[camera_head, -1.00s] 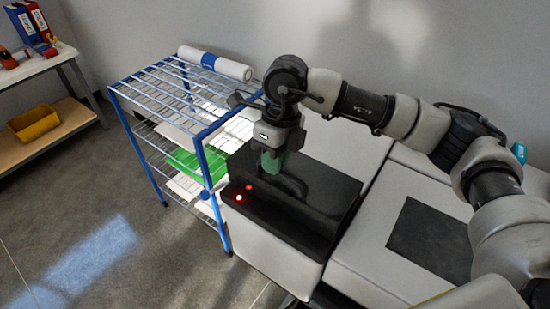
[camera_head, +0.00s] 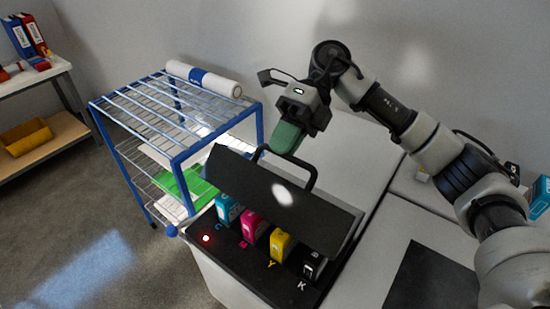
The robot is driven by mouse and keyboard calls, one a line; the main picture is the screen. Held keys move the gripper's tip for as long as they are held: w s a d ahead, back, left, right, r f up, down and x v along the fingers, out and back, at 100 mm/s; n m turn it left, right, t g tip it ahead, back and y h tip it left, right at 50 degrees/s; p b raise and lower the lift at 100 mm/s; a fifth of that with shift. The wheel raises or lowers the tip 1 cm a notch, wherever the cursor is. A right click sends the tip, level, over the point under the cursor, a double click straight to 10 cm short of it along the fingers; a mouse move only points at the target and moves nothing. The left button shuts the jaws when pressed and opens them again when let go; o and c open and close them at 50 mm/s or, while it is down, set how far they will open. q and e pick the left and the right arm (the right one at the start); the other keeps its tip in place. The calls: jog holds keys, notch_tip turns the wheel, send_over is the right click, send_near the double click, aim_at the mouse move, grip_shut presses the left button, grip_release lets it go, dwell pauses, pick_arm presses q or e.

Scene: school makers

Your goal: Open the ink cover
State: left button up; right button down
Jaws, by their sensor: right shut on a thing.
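The ink cover (camera_head: 265,195) is a dark flap, tilted up from the top of the white printer (camera_head: 225,278). A black handle stands along the cover's upper edge. My right gripper (camera_head: 286,140), with green fingers, is shut on this handle. Under the raised cover, ink cartridges show in a row: cyan (camera_head: 228,209), magenta (camera_head: 254,227), yellow (camera_head: 280,246) and black (camera_head: 313,265). A red light (camera_head: 206,238) glows at the left of the dark panel. My left gripper is not in view.
A blue wire rack (camera_head: 175,158) with a white roll (camera_head: 204,79) and green sheets (camera_head: 180,187) stands left of the printer. A shelf with binders (camera_head: 20,38) and a yellow bin (camera_head: 27,136) is at far left.

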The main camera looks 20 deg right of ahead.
jog(key=w+d+f+g+y+b, duration=0.1)
jog(key=w+d+f+b, duration=0.1)
jog(key=d+b, duration=0.1)
jog(key=w+d+f+g+y+b, duration=0.1)
jog(key=w+d+f+y+b, duration=0.1)
jog(key=w+d+b, duration=0.1)
jog(key=w+d+f+g+y+b, duration=0.1)
jog(key=w+d+f+b, duration=0.1)
jog(key=d+f+b, duration=0.1)
jog(key=shift+w+d+f+g, duration=0.1)
jog(key=shift+w+d+g, duration=0.15)
jog(key=shift+g, duration=0.05)
jog(key=shift+f+y+b, duration=0.1)
jog(key=shift+y+b, duration=0.2)
jog(key=c, duration=1.2)
grip_release()
jog(key=shift+s+a, duration=0.1)
jog(key=shift+s, duration=0.05)
jog(key=shift+o, duration=0.2)
jog(key=shift+r, duration=0.25)
